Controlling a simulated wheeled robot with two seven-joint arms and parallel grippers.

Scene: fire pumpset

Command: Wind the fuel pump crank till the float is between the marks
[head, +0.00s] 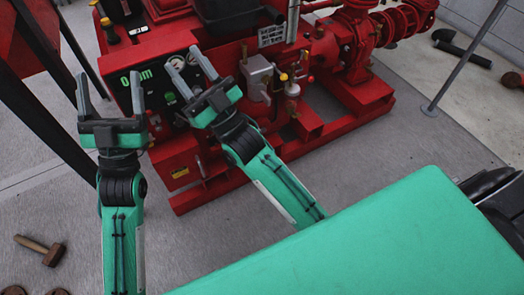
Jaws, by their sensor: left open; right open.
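The red pumpset (320,85) stands across the top of the head view. A grey housing (258,76) is on its near side, with a small pale fitting (292,89) and yellow-topped parts beside it. I cannot clearly pick out the crank, float or marks at this size. My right gripper (184,62) is open and empty, in front of the panel's right side and left of the grey housing. It hides part of the panel.
A black control panel (124,97) has a green display and round gauges. Dark frame posts (40,110) stand at the left. A hammer (40,249) lies on the floor at lower left. A thin grey pole (465,58) stands at right. Grey floor (240,205) in front is clear.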

